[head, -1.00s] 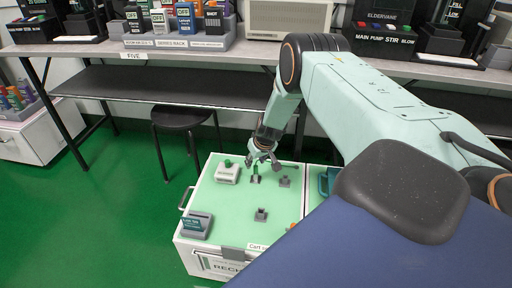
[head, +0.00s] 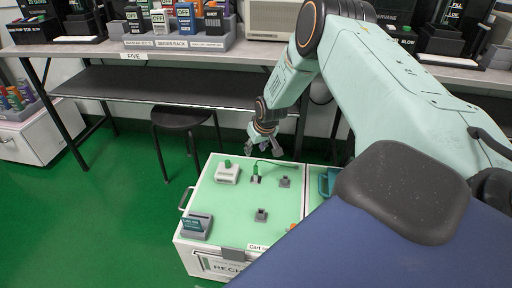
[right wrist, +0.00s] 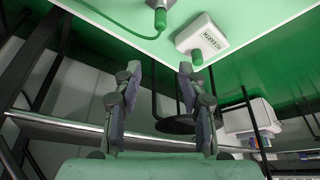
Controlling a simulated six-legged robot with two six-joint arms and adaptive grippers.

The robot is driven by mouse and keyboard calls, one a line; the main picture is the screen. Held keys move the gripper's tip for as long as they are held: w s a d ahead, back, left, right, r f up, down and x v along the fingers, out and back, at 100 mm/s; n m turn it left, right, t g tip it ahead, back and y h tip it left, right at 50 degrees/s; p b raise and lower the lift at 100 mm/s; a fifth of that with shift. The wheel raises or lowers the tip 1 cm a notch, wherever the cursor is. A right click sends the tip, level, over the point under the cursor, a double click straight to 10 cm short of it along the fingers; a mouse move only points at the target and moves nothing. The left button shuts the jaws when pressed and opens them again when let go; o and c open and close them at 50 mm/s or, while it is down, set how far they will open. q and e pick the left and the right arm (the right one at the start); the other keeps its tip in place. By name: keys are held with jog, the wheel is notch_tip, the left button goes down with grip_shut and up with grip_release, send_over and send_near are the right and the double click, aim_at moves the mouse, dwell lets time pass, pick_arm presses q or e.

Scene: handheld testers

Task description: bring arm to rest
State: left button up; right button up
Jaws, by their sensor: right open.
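My right gripper (head: 264,152) is open and empty above the far edge of the green-topped cart (head: 225,221). In the right wrist view its two fingers (right wrist: 156,90) stand apart with nothing between them. A green plug-like piece (head: 256,168) with a cable stands in a grey holder on the cart, just below and in front of the gripper; it also shows at the top of the right wrist view (right wrist: 160,18). A white box with a green knob (head: 228,172) stands to its left. My left gripper is not in view.
More grey holders (head: 261,215) and a grey labelled stand (head: 196,225) are on the cart. A black stool (head: 183,117) stands behind it. A long bench (head: 260,53) with racks of handheld devices (head: 185,42) runs along the back. Green floor at the left is free.

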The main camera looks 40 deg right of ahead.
dwell(0.3)
jog(key=shift+w+d+r, duration=0.1)
jog(key=shift+w+r, duration=0.05)
jog(key=shift+w, duration=0.15)
jog(key=shift+a+m+t, duration=0.2)
jog(key=shift+m+t, duration=0.1)
jog(key=shift+t, duration=0.1)
jog(key=shift+g+y, duration=0.5)
jog(key=s+a+f, duration=0.2)
jog(key=s+a, duration=0.3)
jog(key=a, duration=0.1)
jog(key=s+a+f, duration=0.3)
jog(key=s+a, duration=0.2)
jog(key=s+a+f, duration=0.2)
jog(key=s+a, duration=0.4)
jog(key=shift+a+f, duration=0.2)
jog(key=shift+a, duration=0.1)
jog(key=s+a+r+n+g, duration=0.15)
jog(key=s+a, duration=0.25)
jog(key=s, duration=0.8)
jog(key=s+a+n+g, duration=0.1)
jog(key=s+a+g, duration=0.25)
jog(key=s, duration=0.75)
notch_tip(320, 180, up, 13)
jog(key=p, duration=1.3)
jog(key=shift+a+t, duration=0.15)
jog(key=shift+t, duration=0.25)
